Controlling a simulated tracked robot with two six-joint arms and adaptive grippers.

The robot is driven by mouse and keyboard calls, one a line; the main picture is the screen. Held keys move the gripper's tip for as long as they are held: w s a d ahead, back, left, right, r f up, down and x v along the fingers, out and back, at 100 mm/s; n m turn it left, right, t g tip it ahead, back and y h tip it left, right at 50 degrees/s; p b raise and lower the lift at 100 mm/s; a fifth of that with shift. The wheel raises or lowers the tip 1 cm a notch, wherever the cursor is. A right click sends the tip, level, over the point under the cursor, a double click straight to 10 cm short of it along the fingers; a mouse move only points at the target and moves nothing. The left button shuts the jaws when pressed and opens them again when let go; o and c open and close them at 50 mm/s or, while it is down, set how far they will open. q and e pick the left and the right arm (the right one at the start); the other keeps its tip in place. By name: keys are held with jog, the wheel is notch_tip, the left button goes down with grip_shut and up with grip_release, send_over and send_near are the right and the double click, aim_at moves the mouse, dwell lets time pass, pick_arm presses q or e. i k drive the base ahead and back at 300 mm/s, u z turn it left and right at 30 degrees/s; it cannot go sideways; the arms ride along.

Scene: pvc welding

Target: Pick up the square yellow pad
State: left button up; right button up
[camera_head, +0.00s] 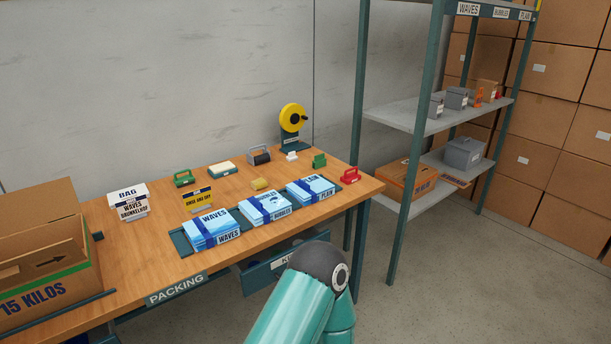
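No clearly square yellow pad stands out on the wooden packing table (160,262). A flat pale cream block with a dark lower edge (222,169) lies near the back of the table. A small yellow piece (260,184) lies in front of it to the right; its exact shape is too small to tell. One of my teal arm links rises from the bottom centre, in front of the table's front edge. Neither gripper shows in the view.
Stacks of blue-and-white packs (212,230) line the front. A yellow sign (198,199), green block (184,178), tape roller (258,156), yellow reel (292,117) and red block (350,175) stand around. An open carton (45,265) fills the left end. A shelf rack (408,113) stands right.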

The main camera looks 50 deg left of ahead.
aim_at(258, 183)
jog(key=u, duration=0.25)
jog(key=i, duration=1.25)
jog(key=u, duration=1.05)
jog(key=i, duration=0.6)
jog(key=u, duration=0.4)
jog(key=k, duration=0.95)
jog(key=u, duration=0.2)
jog(key=i, duration=0.95)
jog(key=z, duration=0.1)
